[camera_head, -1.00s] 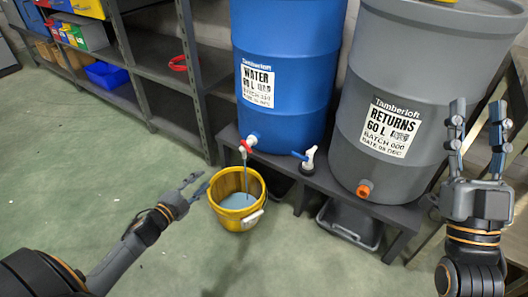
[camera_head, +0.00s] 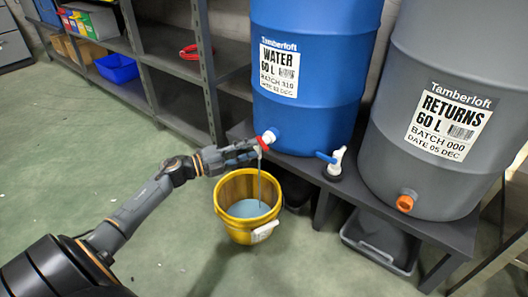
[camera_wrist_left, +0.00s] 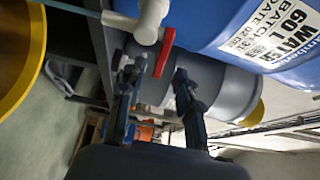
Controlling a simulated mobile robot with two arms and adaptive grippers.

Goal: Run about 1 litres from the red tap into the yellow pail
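The red tap (camera_head: 267,138) sits low on the blue water barrel, and a thin stream (camera_head: 260,175) runs from it into the yellow pail (camera_head: 243,232). The pail stands upright on the floor with bluish water (camera_head: 248,208) in it. My left gripper (camera_head: 252,152) is at the tap, above the pail's rim. In the left wrist view its fingers (camera_wrist_left: 156,72) are apart, with the red tap handle (camera_wrist_left: 165,52) between or just beyond their tips; contact cannot be told. The pail's yellow rim (camera_wrist_left: 36,75) shows at the left there. My right gripper is out of view.
The blue barrel (camera_head: 315,60) and grey returns barrel (camera_head: 410,120) stand on a low dark bench (camera_head: 450,232). A grey bin (camera_head: 380,245) sits below. Shelving stands behind; the floor at left is free.

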